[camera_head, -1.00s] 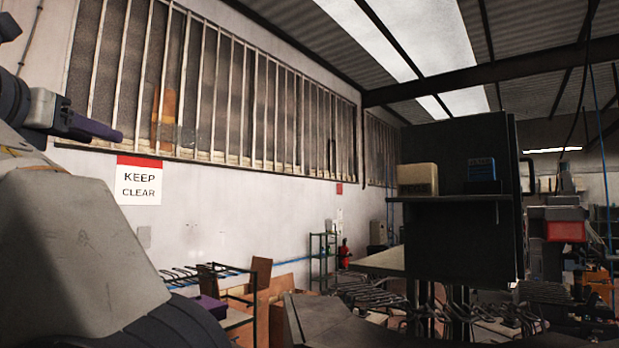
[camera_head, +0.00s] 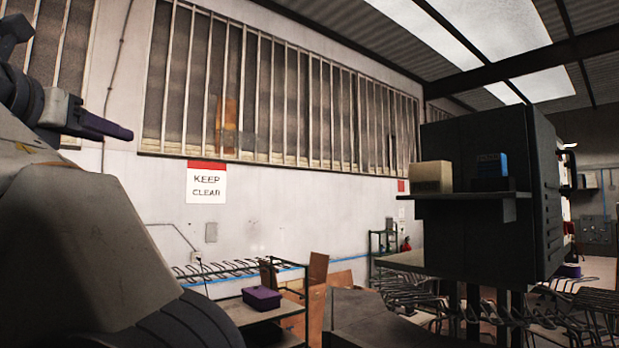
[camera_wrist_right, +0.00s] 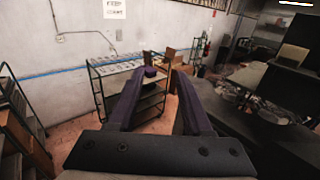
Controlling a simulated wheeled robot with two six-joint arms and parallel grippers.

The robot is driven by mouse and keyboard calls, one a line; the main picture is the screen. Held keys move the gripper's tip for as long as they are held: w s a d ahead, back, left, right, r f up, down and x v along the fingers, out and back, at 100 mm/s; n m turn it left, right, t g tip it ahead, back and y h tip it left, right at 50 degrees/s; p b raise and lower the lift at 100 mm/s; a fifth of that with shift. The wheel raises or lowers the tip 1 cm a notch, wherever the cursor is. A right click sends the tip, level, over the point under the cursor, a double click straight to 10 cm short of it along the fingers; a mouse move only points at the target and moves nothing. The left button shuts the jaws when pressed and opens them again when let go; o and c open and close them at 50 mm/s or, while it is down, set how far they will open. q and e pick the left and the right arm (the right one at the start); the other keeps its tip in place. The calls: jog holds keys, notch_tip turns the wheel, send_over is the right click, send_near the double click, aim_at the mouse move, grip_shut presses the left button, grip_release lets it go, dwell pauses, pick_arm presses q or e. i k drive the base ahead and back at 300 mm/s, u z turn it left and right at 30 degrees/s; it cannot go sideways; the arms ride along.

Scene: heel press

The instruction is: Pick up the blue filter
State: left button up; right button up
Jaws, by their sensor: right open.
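The blue filter (camera_head: 492,168) is a small blue block with lettering. It is on a dark shelf (camera_head: 470,195) on the front of a black cabinet at the right of the head view, right of a cream block (camera_head: 432,176). I cannot make out the filter in that view.
The black cabinet (camera_head: 470,240) has a handle on its right side. Wire racks (camera_head: 560,310) stand below it. A purple box (camera_head: 262,298) sits on a low rack at the wall, under a KEEP CLEAR sign (camera_head: 205,188). Cardboard sheets (camera_head: 316,275) lean nearby.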

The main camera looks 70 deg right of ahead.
aim_at(493, 165)
jog(key=k, duration=0.55)
jog(key=z, duration=1.7)
jog(key=i, duration=0.5)
jog(key=z, duration=0.05)
